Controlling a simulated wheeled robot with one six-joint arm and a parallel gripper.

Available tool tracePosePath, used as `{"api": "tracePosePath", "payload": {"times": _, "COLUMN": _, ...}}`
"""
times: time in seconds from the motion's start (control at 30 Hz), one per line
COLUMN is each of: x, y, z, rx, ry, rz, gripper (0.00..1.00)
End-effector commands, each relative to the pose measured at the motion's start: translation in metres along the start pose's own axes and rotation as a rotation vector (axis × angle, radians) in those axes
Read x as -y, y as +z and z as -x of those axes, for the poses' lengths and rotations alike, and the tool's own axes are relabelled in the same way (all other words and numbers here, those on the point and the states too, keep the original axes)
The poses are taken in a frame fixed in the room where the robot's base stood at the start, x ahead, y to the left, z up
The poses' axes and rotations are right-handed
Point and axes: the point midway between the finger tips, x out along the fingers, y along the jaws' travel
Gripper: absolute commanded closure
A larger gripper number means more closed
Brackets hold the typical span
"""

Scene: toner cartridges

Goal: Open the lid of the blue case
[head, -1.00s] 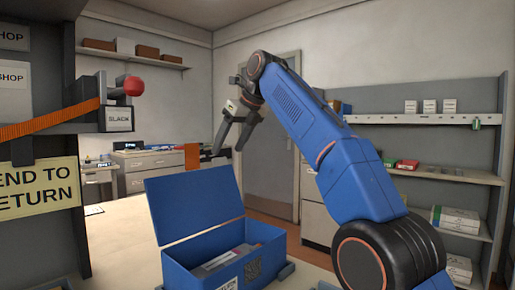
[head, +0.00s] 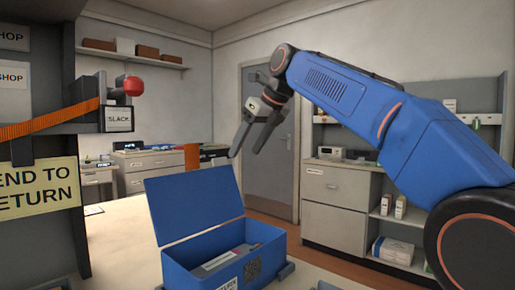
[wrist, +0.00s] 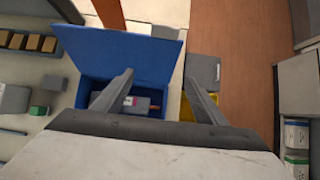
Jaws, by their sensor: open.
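The blue case (head: 222,262) stands on the pale table with its lid (head: 195,205) raised and leaning back. A dark grey cartridge (head: 222,258) lies inside the case. In the wrist view the lid (wrist: 120,52) and the cartridge (wrist: 135,105) show from above. My gripper (head: 250,152) is open and empty, up in the air above and behind the case, apart from the lid. Its two fingers (wrist: 155,95) also show in the wrist view.
A dark frame with an orange strap (head: 50,126), a red knob (head: 132,85) and a yellow sign (head: 42,188) stands at the left. Cabinets (head: 335,205) and shelves line the back right. The table left of the case is mostly clear.

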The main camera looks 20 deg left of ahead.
Motion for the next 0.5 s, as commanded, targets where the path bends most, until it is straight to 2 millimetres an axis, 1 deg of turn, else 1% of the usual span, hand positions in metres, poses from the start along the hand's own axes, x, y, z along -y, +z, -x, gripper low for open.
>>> {"api": "tracePosePath", "payload": {"times": 0.03, "x": 0.000, "y": -0.006, "z": 0.004, "rx": 0.000, "ry": 0.000, "rz": -0.001, "gripper": 0.34}}
{"api": "tracePosePath", "payload": {"times": 0.2, "x": 0.000, "y": -0.020, "z": 0.015, "rx": 0.001, "ry": 0.000, "rz": -0.001, "gripper": 0.34}}
{"api": "tracePosePath", "payload": {"times": 0.33, "x": 0.000, "y": -0.027, "z": 0.019, "rx": 0.000, "ry": 0.001, "rz": -0.001, "gripper": 0.34}}
{"api": "tracePosePath", "payload": {"times": 0.5, "x": 0.000, "y": -0.030, "z": 0.021, "rx": 0.000, "ry": 0.000, "rz": 0.000, "gripper": 0.34}}
